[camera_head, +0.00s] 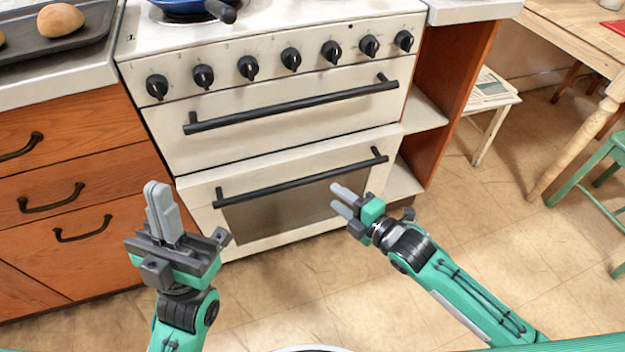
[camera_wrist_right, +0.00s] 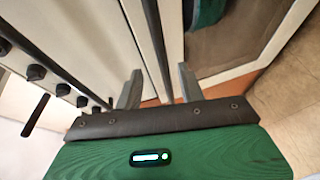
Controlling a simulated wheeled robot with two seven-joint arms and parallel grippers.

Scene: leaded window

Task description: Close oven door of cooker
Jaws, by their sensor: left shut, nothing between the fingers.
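The white cooker (camera_head: 290,140) stands in the middle of the head view. Its lower oven door (camera_head: 200,190) has a dark glass window (camera_head: 285,212) and a long black bar handle (camera_head: 300,180). The door looks shut or nearly so; I cannot tell if a small gap remains. My right gripper (camera_head: 342,199) is open in front of the door's right half, just below the handle. In the right wrist view, a dark bar (camera_wrist_right: 154,45) runs between its spread fingers (camera_wrist_right: 160,88); contact is unclear. My left gripper (camera_head: 160,208) is shut and empty, left of the door.
An upper panel with its own black handle (camera_head: 290,106) and a row of knobs (camera_head: 290,57) sit above the door. Wooden drawers (camera_head: 75,190) stand left, an open shelf unit (camera_head: 455,80) right. A green stool (camera_head: 590,170) is far right. The tiled floor ahead is clear.

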